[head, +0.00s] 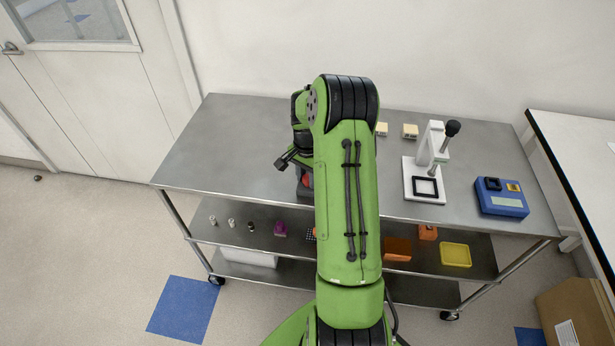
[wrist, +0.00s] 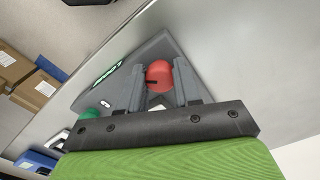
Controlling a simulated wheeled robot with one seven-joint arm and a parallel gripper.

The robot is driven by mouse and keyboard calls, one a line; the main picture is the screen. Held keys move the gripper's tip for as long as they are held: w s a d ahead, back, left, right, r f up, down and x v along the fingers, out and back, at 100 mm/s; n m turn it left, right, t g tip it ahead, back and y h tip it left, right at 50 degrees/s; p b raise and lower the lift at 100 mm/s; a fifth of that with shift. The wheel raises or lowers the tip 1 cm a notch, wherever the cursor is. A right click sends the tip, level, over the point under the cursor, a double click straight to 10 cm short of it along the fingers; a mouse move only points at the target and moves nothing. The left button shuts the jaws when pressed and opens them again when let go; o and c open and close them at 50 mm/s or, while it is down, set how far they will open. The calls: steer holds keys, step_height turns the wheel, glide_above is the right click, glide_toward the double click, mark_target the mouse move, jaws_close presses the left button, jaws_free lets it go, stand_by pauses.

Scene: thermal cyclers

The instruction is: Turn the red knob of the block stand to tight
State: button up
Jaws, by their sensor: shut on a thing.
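The block stand (wrist: 122,72) is a dark grey wedge-shaped body in the wrist view, with a green-and-white label on its face. Its red knob (wrist: 159,75) has a dark slot mark and sits between the two fingers of my gripper (wrist: 161,82), which is shut on it. In the head view my arm hides most of the stand; a bit of the red knob (head: 306,181) shows beside the arm. A green round part (wrist: 91,113) shows at the stand's lower left in the wrist view.
The steel table (head: 240,150) has clear room at its left. A white press-like device (head: 428,165), a blue block device (head: 500,198) and small beige blocks (head: 410,131) stand at the right. Small items lie on the lower shelf (head: 355,250). A cardboard box (head: 575,310) is on the floor.

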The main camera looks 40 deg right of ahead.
steer(key=m+b, duration=0.1)
steer(key=m, duration=0.4)
steer(key=shift+w, duration=0.1)
steer(key=m+b, duration=0.1)
steer(key=m, duration=0.5)
steer(key=m+b, duration=0.1)
steer(key=m, duration=0.3)
steer(key=shift+d, duration=0.1)
steer(key=shift+m+b, duration=0.9)
steer(key=shift+m, duration=1.9)
steer(key=shift+w, duration=0.1)
steer(key=o, duration=1.1)
steer(key=shift+c, duration=0.2)
